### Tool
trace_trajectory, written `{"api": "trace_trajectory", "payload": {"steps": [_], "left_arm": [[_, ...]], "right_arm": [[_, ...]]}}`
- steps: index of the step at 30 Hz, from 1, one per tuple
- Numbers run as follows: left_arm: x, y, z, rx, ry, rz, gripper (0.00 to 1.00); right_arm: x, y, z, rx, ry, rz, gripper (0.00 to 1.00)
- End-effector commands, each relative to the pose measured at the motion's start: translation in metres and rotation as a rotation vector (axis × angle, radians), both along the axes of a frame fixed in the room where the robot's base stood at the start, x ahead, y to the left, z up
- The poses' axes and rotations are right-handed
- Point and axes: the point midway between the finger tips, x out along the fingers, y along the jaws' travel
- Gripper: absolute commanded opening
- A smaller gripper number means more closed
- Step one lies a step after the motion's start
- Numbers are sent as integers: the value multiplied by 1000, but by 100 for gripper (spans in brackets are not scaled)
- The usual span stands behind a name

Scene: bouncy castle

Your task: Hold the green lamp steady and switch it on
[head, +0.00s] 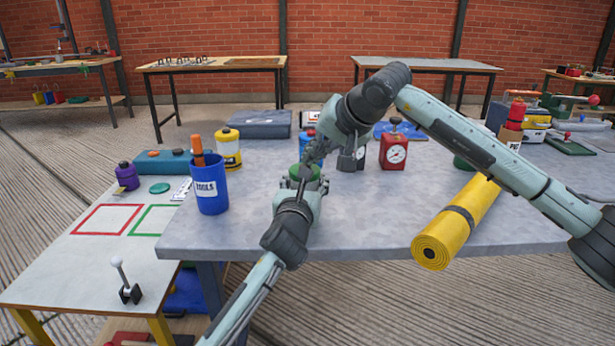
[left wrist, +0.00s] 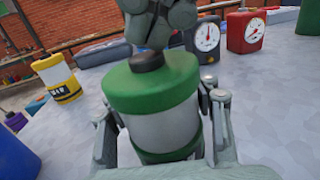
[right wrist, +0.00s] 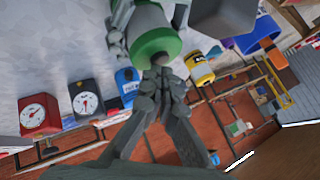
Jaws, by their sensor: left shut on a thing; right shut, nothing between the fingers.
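The green lamp (head: 311,172) stands on the grey table, mostly hidden by my arms in the head view. The left wrist view shows its green top, pale middle and green base (left wrist: 165,110), with a black button (left wrist: 147,61) on top. My left gripper (head: 307,190) is shut on the lamp, one finger on each side of its body. My right gripper (head: 306,162) is shut and empty, pointing down just over the button. In the right wrist view its fingertips (right wrist: 157,78) are close to the lamp's top (right wrist: 155,44); I cannot tell whether they touch the button.
A blue tools cup (head: 211,190) stands left of the lamp and a yellow canister (head: 229,150) behind it. A red gauge box (head: 393,153) and a dark one stand to the right. A yellow roll (head: 456,222) lies at the right front. The table's front middle is clear.

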Motion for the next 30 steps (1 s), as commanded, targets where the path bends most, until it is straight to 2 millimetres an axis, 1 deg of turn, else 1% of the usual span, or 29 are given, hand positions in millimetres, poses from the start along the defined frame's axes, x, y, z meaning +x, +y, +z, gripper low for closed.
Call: {"api": "trace_trajectory", "payload": {"steps": [5,14,22,30], "left_arm": [[0,0,0,0,1,0,1],[0,0,0,0,0,-1,1],[0,0,0,0,0,-1,1],[0,0,0,0,0,0,1]], "right_arm": [[0,0,-7,-1,1,0,0],[0,0,-8,-2,2,0,0],[0,0,0,-2,2,0,0],[0,0,2,0,2,-1,0]]}}
